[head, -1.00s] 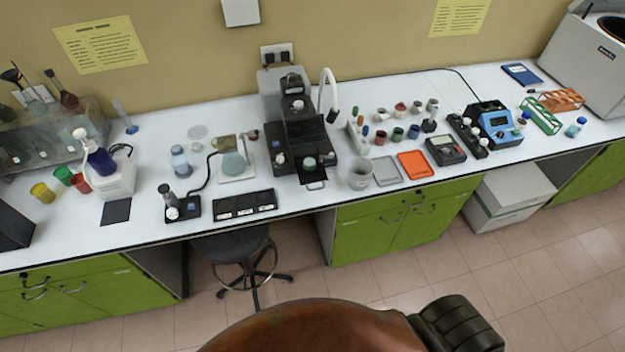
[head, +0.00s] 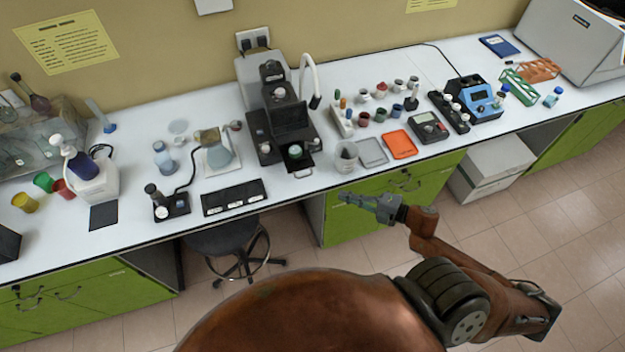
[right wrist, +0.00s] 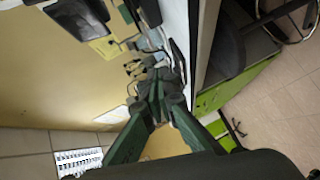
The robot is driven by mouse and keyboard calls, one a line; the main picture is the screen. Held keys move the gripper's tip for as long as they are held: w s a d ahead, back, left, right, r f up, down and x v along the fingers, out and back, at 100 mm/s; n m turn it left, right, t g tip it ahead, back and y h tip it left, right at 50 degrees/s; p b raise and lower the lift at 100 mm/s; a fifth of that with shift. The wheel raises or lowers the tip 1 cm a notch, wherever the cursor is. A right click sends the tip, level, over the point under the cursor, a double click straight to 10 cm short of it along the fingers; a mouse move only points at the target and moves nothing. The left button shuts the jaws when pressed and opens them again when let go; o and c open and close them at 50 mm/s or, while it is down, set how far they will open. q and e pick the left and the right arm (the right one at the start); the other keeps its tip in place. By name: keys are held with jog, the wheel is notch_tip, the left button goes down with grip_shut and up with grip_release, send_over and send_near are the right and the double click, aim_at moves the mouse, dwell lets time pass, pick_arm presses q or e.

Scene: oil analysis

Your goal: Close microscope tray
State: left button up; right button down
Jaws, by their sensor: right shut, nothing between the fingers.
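The microscope (head: 277,115) is a dark grey and black machine at the middle of the bench. Its tray (head: 301,171) sticks out at the front, low down, with a small green-topped round item (head: 295,152) just behind it. My right gripper (head: 345,197) is in front of the bench edge, to the right of the tray and apart from it. It is shut and empty, pointing left. In the right wrist view its fingers (right wrist: 160,80) meet at the tips. My left gripper is not in view.
A clear beaker (head: 346,158) stands right of the tray near the bench edge, beside a grey tray (head: 372,152) and an orange tray (head: 399,144). A black slide holder (head: 233,197) lies left of the tray. A stool (head: 222,237) stands below.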

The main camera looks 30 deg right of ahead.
pick_arm(q)
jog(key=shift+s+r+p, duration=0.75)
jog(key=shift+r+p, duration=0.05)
jog(key=shift+p, duration=0.05)
pick_arm(e)
jog(key=w+d+r+x, duration=0.1)
jog(key=x, duration=1.2)
jog(key=shift+n+y, duration=0.3)
jog(key=shift+n, duration=0.1)
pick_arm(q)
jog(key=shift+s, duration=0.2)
pick_arm(e)
jog(key=shift+r, duration=0.15)
